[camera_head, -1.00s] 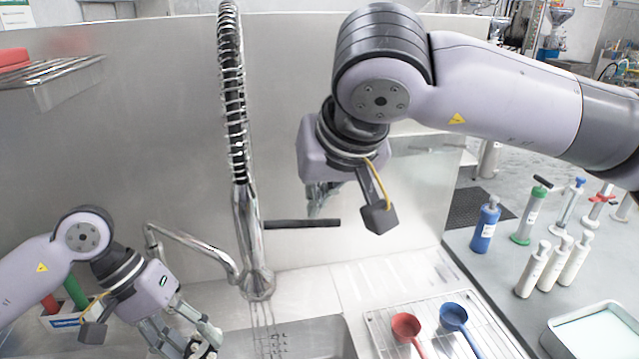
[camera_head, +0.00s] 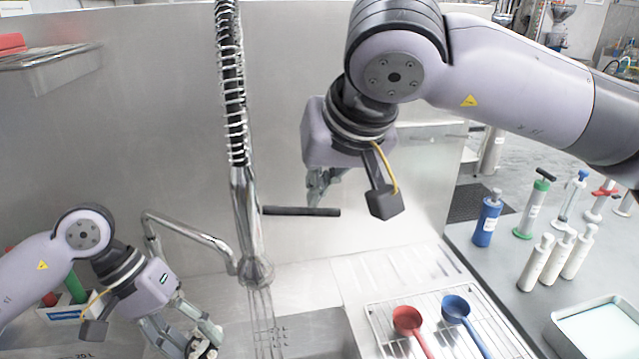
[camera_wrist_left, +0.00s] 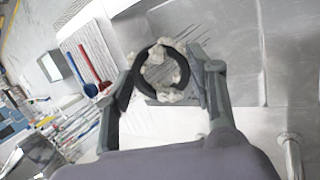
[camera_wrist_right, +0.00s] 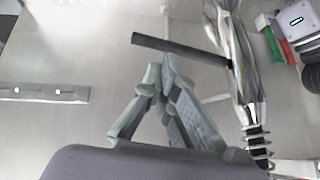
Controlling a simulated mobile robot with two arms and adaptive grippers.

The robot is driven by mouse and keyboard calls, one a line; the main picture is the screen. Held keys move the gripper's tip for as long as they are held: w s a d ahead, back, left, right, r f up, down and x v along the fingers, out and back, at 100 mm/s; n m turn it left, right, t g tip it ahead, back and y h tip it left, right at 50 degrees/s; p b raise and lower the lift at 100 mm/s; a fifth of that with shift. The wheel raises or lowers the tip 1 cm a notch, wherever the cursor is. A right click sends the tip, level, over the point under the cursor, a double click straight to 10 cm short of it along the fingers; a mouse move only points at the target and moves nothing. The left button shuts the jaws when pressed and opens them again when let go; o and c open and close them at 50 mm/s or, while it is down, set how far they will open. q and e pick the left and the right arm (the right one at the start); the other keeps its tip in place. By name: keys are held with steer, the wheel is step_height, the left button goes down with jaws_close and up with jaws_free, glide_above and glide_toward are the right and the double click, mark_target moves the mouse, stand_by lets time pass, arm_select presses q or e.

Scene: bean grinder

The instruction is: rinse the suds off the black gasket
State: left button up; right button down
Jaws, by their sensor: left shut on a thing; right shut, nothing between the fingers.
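The black gasket (camera_wrist_left: 184,67) is a ring with white suds (camera_wrist_left: 172,96) clinging to it at several places. My left gripper (camera_head: 197,343) is shut on it, low at the left of the tap. In the left wrist view the ring sits between the fingertips. Thin streams of water (camera_head: 262,320) fall from the tap's spray head (camera_head: 256,270), to the right of the gasket and apart from it. My right gripper (camera_head: 318,190) is shut and empty, close by the black tap lever (camera_head: 300,211). I cannot tell whether it touches the lever.
The sink basin (camera_head: 315,338) lies below the tap. A wire rack (camera_head: 378,325) right of it holds a red scoop (camera_head: 407,320) and a blue scoop (camera_head: 456,309). A bent metal pipe (camera_head: 190,232) stands between my left arm and the tap. Several bottles stand on the right counter.

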steer(key=shift+r+p, duration=0.3)
steer(key=shift+r, duration=0.3)
steer(key=v, duration=1.1)
steer(key=shift+s+r, duration=0.2)
steer(key=shift+r, duration=0.15)
steer(key=shift+d, duration=0.1)
